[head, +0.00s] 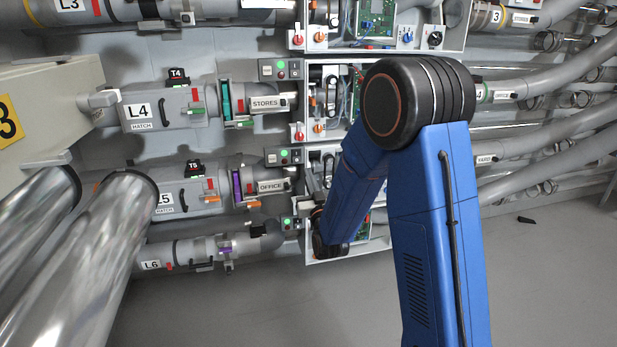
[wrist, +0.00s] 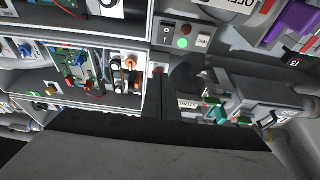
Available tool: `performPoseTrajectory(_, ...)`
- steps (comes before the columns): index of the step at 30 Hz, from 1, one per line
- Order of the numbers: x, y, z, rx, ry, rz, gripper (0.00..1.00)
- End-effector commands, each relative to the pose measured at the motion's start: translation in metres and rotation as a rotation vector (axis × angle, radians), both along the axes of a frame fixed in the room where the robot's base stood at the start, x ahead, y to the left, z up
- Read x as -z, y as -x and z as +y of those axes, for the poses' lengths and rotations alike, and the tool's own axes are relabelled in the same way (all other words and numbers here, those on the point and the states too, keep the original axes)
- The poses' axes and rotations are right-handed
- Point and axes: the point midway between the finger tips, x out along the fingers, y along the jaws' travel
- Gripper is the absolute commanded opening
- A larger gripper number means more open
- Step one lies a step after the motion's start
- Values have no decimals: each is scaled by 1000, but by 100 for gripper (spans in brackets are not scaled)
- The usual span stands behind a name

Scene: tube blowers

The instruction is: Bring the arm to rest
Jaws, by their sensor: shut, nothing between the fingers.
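My blue arm (head: 435,220) rises from the bottom of the head view to a black elbow joint, then folds down and away toward the wall of tube lines. Its dark far end (head: 328,238) is in front of the lower open control box, and my gripper's fingers cannot be made out there. In the wrist view my gripper (wrist: 162,86) shows as dark fingers, closed together with nothing between them. Its broad dark body fills the bottom of that view. The fingers point at the control panels; whether they touch anything cannot be told.
Open control boxes (head: 327,141) with knobs and circuit boards stand close around the arm's far end. Labelled tube lines L4 (head: 137,111), L5 and L6 lie left. Shiny pipes (head: 85,255) are at lower left, grey hoses (head: 560,140) at right.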

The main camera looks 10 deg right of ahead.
Motion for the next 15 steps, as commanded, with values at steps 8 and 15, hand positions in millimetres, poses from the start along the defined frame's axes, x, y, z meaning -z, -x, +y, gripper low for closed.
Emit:
performPoseTrajectory(8,-9,3,-3,-6,-4,59,0)
performPoseTrajectory(15,-23,21,-11,-20,-12,247,0)
